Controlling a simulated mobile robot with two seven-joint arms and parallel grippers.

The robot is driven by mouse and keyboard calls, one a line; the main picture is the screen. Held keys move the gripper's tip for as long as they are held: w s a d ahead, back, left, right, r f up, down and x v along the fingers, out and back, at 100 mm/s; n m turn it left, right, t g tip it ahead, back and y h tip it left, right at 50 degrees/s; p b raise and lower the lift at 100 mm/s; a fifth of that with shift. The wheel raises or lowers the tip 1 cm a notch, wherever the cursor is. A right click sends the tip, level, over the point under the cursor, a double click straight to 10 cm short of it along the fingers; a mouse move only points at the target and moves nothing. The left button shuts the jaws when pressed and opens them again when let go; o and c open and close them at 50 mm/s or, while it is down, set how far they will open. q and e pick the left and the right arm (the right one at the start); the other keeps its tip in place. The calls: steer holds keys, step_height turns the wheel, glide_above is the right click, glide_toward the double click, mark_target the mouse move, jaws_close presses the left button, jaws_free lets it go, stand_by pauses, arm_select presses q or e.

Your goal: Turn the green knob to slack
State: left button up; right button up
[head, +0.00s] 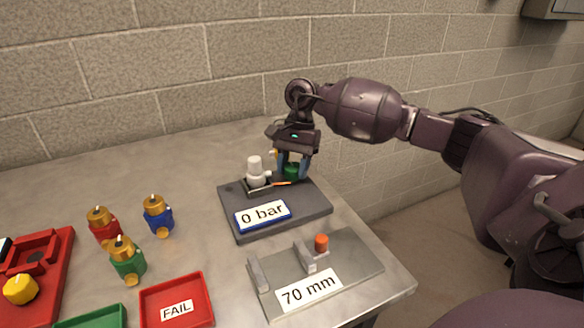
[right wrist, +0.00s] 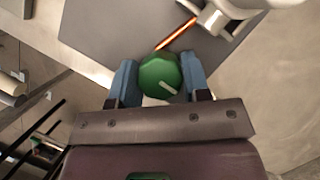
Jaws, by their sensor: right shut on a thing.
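The green knob (head: 291,170) is at the right side of the dark grey plate (head: 318,203) with the "0 bar" label (head: 263,214). It also shows in the right wrist view (right wrist: 158,76), with a white mark pointing toward the lower right. My right gripper (head: 292,165) comes down from above and is shut on the green knob, with one blue finger on each side. A white fitting (head: 254,168) and an orange needle (head: 283,183) are beside the knob. My left gripper is in neither view.
A grey plate labelled "70 mm" (head: 350,262) with an orange knob (head: 321,242) lies in front. Brass-topped red (head: 104,229), blue (head: 158,217) and green (head: 126,262) valves stand at left. A red "FAIL" tray (head: 204,289) and a green tray (head: 92,319) lie near the front.

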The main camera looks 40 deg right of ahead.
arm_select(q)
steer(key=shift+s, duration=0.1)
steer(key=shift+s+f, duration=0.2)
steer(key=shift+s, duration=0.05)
arm_select(e)
steer(key=o, duration=0.9)
steer(key=shift+o, duration=0.2)
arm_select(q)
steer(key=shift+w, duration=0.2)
arm_select(e)
steer(key=v, duration=1.1)
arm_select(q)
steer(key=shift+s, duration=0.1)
arm_select(e)
steer(key=shift+s, duration=0.1)
